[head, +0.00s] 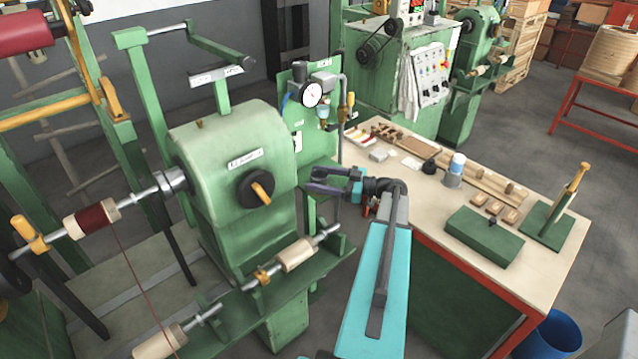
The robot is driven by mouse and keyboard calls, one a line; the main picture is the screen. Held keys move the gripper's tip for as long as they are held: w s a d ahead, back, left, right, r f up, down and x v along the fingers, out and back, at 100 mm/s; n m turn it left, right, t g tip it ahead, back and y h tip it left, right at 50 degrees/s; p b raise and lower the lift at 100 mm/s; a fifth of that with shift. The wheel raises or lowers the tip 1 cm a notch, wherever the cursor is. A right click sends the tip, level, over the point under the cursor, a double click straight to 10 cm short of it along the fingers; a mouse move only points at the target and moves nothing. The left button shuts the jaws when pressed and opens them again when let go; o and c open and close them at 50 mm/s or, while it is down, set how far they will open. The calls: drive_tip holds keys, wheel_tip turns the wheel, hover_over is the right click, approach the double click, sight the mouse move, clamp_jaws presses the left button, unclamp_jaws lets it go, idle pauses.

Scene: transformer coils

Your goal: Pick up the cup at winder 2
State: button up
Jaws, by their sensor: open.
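On the workbench (408,221) stands a small upright grey vessel (453,181) with a white and blue cylinder showing above it. It is the most cup-like thing in view, but I cannot tell for sure that it is the cup. My gripper (313,180) is open and appears empty. It points left, between the green winder (228,160) and the bench, well to the left of the grey vessel. The winder has a label too small to read. My turquoise arm hides part of the bench's left edge.
The bench also holds a dark round object (429,167), a green box (484,237), a green stand (545,225) and several wooden pieces. A gauge panel (312,130) stands behind my gripper. A blue bin (550,338) is at lower right.

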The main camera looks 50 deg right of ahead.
sight(319, 170)
drive_tip(key=c, duration=1.1)
drive_tip(key=shift+r, duration=0.2)
drive_tip(key=shift+r+b, duration=1.1)
drive_tip(key=shift+r, duration=0.35)
drive_tip(key=shift+s+d+r+b, duration=0.3)
drive_tip(key=shift+s+d+b, duration=0.75)
drive_tip(key=shift+d, duration=1.35)
drive_tip(key=shift+s+d+r+b, duration=0.3)
drive_tip(key=shift+s+d+b, duration=0.45)
drive_tip(key=shift+s+d, duration=1.15)
drive_tip(key=shift+s+d+r+b, duration=0.3)
drive_tip(key=shift+s+d+b, duration=0.5)
drive_tip(key=shift+d, duration=2.1)
drive_tip(key=shift+w, duration=0.15)
